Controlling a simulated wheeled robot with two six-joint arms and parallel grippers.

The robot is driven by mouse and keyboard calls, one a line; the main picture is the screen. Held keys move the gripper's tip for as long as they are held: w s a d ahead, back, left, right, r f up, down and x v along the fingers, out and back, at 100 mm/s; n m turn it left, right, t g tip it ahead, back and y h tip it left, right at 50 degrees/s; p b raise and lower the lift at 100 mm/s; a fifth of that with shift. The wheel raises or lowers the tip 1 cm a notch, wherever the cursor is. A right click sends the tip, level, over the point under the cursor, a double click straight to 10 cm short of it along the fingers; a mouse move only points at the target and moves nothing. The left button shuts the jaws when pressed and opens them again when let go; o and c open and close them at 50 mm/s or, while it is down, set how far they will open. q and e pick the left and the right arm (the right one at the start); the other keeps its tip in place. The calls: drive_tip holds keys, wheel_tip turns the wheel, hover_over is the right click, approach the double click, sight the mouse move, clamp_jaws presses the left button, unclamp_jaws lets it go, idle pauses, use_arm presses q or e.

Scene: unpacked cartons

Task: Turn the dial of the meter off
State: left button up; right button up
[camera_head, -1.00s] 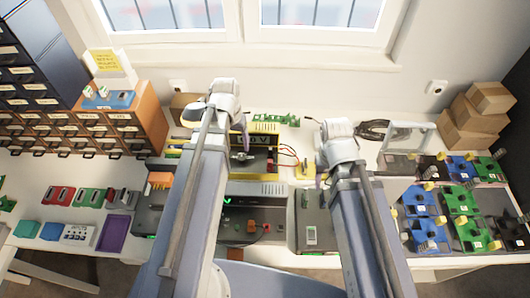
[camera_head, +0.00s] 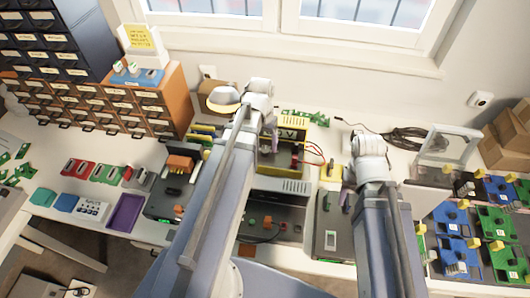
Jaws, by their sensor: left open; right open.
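The meter (camera_head: 295,157) is a yellow-framed box with a dark front, standing on the white table right of centre. The dial is not clear; my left arm and gripper stand in front of that part of the meter. My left gripper (camera_head: 270,132) is open and points down at the meter's front; I cannot tell whether it touches. My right gripper (camera_head: 347,200) is open and empty, right of the meter, above a grey-green box (camera_head: 333,228).
A dark device with orange parts (camera_head: 180,172) stands left of my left arm. Red wires and a small yellow block (camera_head: 330,172) are right of the meter. Orange drawers (camera_head: 155,105) stand at the left. Blue and green trays (camera_head: 496,222) fill the right. A purple tray (camera_head: 126,212) lies at the left.

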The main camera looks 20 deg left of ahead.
use_arm(q)
wheel_tip(320, 180, down, 2)
drive_tip(key=shift+f+b, duration=0.1)
drive_tip(key=shift+b, duration=0.55)
clamp_jaws()
